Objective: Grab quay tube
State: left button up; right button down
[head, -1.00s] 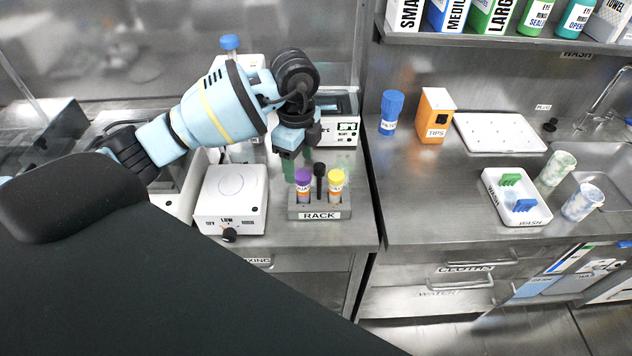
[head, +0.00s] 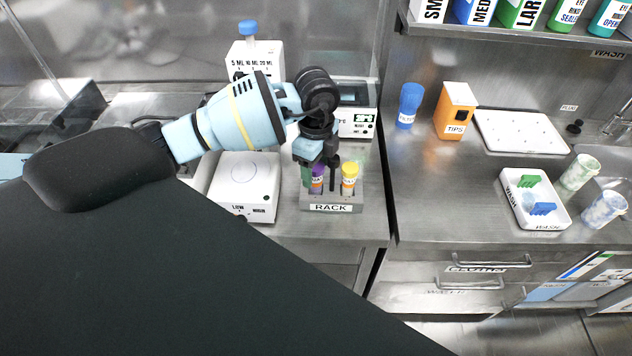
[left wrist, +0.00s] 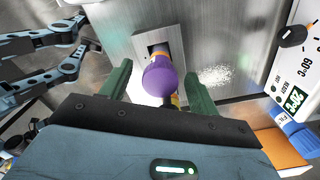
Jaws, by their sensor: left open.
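The grey rack (head: 330,207) stands upright on the counter. It holds a purple-capped tube (head: 317,181) on the left and a yellow-capped tube (head: 349,181) on the right. Their small labels are not readable, so I cannot tell which is the quay tube. My left gripper (head: 316,170) is over the rack's left part and partly hides the purple-capped tube. In the left wrist view, its green fingers are open on both sides of the purple cap (left wrist: 160,77), with gaps visible. My right gripper is not visible.
A white stirrer (head: 243,185) stands left of the rack, and a white device (head: 356,118) with a display stands behind it. A blue bottle (head: 409,106) and orange tips box (head: 455,111) are to the right. Open counter lies right of the rack.

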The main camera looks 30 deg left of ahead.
pick_arm(q)
jog(key=shift+f, duration=0.9)
jog(key=c, duration=1.1)
jog(key=shift+r, duration=0.1)
jog(key=shift+r, duration=0.1)
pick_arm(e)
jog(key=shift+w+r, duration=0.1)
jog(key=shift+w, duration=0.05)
